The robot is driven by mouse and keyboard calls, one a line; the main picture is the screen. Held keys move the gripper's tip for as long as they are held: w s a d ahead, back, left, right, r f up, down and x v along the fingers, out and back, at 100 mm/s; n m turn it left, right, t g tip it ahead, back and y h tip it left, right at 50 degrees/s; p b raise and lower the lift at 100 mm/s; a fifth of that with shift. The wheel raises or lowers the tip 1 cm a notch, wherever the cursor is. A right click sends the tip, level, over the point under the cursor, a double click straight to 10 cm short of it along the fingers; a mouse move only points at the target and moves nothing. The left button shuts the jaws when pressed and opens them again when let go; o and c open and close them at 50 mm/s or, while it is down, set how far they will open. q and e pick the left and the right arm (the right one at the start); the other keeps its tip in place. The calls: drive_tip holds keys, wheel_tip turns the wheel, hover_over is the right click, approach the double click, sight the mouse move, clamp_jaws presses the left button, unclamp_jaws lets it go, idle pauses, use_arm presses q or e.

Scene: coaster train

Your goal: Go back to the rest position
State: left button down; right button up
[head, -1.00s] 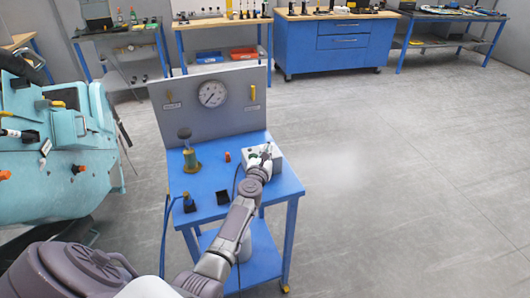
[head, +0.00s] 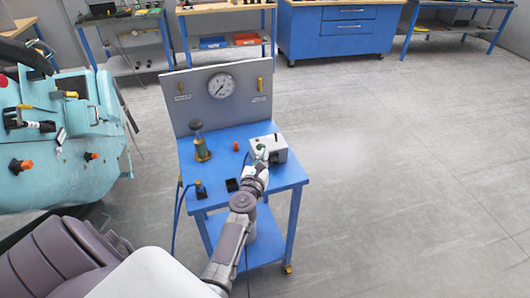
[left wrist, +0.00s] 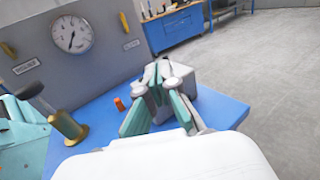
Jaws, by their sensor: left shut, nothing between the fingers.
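My left gripper (head: 262,152) is in front of the small grey box (head: 280,149) on the blue cart (head: 215,176). Its fingers are closed together with nothing between them. In the left wrist view my left gripper (left wrist: 160,72) shows with its fingertips together, partly covering the grey box (left wrist: 186,82); I cannot tell whether they touch it. My right gripper is not seen.
A grey panel with a round gauge (head: 222,86) stands at the cart's back. A teal machine (head: 60,150) is at left. Open floor (head: 410,170) lies to the right.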

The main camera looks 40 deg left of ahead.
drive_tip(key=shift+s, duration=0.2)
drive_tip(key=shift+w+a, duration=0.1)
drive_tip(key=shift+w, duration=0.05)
